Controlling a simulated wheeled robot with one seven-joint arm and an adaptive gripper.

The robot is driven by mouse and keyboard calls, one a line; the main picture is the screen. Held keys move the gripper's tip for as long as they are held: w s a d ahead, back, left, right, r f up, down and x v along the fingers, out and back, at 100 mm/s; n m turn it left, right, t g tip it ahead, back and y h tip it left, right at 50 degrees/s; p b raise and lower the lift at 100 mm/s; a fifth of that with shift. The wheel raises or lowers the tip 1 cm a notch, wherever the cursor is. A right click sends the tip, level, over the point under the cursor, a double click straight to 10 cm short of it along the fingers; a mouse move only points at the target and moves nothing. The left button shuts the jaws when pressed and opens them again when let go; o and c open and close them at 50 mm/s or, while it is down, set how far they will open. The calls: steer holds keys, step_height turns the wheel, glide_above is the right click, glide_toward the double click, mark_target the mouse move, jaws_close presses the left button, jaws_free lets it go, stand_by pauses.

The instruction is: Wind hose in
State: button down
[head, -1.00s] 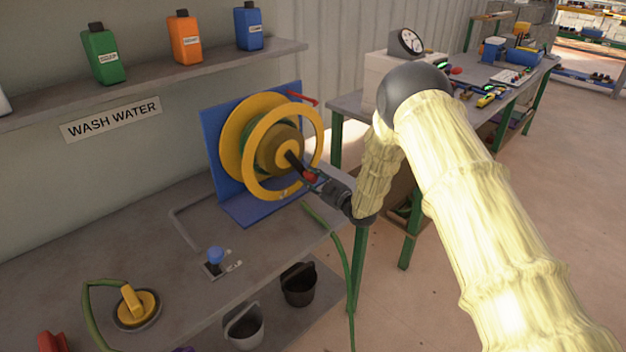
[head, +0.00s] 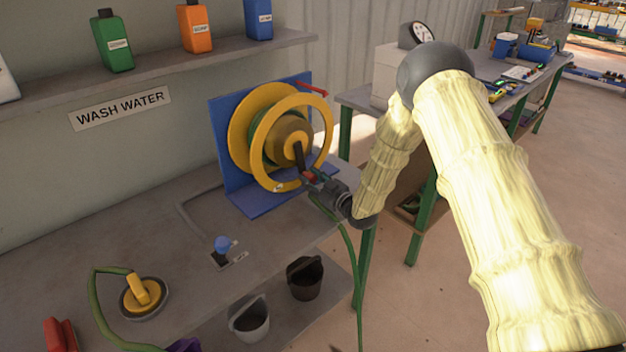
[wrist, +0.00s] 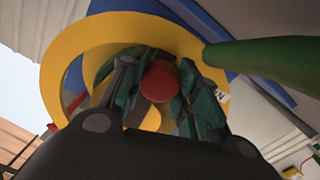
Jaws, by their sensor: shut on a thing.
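The yellow hose reel (head: 238,130) stands on a blue bracket (head: 218,150) on the bench, with green hose on its drum. The black crank arm (head: 299,158) points down and slightly right from the hub. My gripper (head: 311,181) is at its outer end, in front of the reel's lower right rim, shut on the red crank knob (wrist: 160,82). In the wrist view the knob sits between the two fingers, with the yellow rim behind. The green hose (head: 353,262) hangs over the bench's right edge; it also shows close by in the wrist view (wrist: 262,58).
The bench holds a blue-knobbed valve (head: 222,246) and a yellow fitting (head: 144,293) with a green hose. Two buckets, one dark (head: 305,280) and one grey (head: 249,320), stand lower down. A shelf of bottles (head: 190,58) is above. A second table (head: 350,98) stands right.

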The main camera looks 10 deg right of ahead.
steer(key=c, duration=1)
jaws_free()
steer(key=v, duration=1.2)
